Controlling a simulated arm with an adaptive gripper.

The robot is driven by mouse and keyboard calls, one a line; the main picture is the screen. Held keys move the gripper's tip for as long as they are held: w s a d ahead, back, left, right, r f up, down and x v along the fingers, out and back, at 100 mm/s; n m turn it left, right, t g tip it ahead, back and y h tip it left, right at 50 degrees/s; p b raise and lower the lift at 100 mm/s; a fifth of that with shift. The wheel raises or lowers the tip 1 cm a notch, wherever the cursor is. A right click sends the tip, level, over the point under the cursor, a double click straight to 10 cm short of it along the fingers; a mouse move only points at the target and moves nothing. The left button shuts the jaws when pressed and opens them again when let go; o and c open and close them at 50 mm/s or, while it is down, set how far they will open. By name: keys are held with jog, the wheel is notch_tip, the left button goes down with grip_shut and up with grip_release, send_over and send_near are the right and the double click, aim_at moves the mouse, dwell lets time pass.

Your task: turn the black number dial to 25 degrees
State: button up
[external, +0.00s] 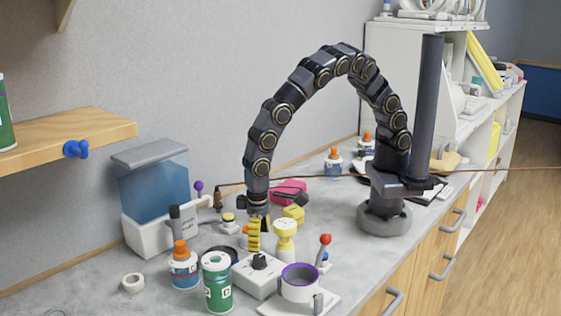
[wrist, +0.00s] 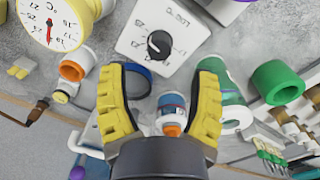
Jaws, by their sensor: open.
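The black number dial (external: 259,261) is a round knob on the sloping white box (external: 247,279) at the front of the counter. In the wrist view the dial (wrist: 159,44) is near the top centre, on a white face with printed numbers around it. Its exact setting is too small to read. My gripper (external: 254,238) hangs above the counter, behind and slightly left of the box in the external view. In the wrist view its yellow ribbed fingers (wrist: 160,68) are spread wide with nothing held between them. The dial lies beyond the fingertips and is not touched.
A green can (external: 217,283) and an orange-capped bottle (external: 184,270) stand left of the box. A purple-rimmed mug (external: 299,284) stands at its right. A yellow-and-white gauge (wrist: 50,20) is close by. A blue tank (external: 154,190) stands behind. The counter around the box is crowded.

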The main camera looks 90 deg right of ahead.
aim_at(260, 258)
notch_tip(260, 258, up, 6)
jog(key=shift+a+f, duration=0.1)
jog(key=shift+f, duration=0.05)
dwell(0.5)
jog(key=s+d+r, duration=0.3)
jog(key=d+r, duration=0.2)
jog(key=d, duration=0.3)
jog(key=s+d+r, duration=0.3)
jog(key=d+r, duration=0.2)
jog(key=d, duration=0.3)
jog(key=s+d+r+n, duration=0.1)
jog(key=s+d, duration=0.3)
jog(key=s, duration=0.6)
jog(key=s+d+r+n+g, duration=0.1)
jog(key=s+d, duration=0.3)
jog(key=s, duration=0.6)
jog(key=shift+d+r+n+g, duration=0.2)
jog(key=shift+r+n+g, duration=0.1)
jog(key=shift+r+n, duration=0.4)
